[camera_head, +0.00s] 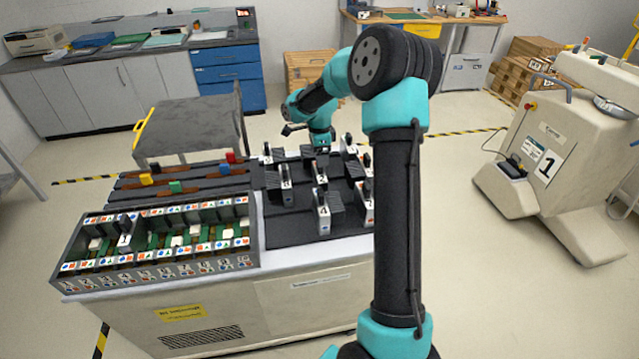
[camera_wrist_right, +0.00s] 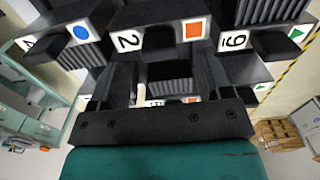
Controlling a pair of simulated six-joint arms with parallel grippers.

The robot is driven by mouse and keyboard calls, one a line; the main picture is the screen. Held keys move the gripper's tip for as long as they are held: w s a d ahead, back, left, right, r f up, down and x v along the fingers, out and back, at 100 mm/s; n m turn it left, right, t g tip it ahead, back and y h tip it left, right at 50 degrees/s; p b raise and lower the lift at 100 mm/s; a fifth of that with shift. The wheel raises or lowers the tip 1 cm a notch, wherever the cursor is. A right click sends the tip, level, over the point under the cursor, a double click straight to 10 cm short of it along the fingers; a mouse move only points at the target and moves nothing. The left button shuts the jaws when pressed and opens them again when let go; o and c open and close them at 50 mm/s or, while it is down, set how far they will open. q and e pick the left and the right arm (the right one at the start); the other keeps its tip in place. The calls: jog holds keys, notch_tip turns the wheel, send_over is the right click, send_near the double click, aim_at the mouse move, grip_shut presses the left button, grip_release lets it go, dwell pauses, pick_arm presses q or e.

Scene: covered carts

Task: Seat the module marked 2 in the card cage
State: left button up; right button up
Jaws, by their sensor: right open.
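The module marked 2 (camera_wrist_right: 127,41) is dark, with a white label and an orange square, and fills the upper middle of the right wrist view. My right gripper (camera_wrist_right: 158,84) is open, its fingers spread close below the label; contact cannot be told. The card cage (camera_head: 160,271) stands at the cart's front left, with one dark module (camera_head: 124,236) upright in a slot. My left gripper is not in view.
A module marked 6 (camera_wrist_right: 236,42) is close on the right in the wrist view, another with a blue circle (camera_wrist_right: 79,32) on the left. Several modules stand around the gripper, including one marked 4 (camera_head: 323,212). Dark rails (camera_head: 185,185) with coloured blocks lie behind the cage.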

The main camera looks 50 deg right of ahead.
aim_at(319, 178)
notch_tip(319, 178, down, 4)
jog(key=shift+f, duration=0.15)
dwell(0.5)
grip_shut()
dwell(0.5)
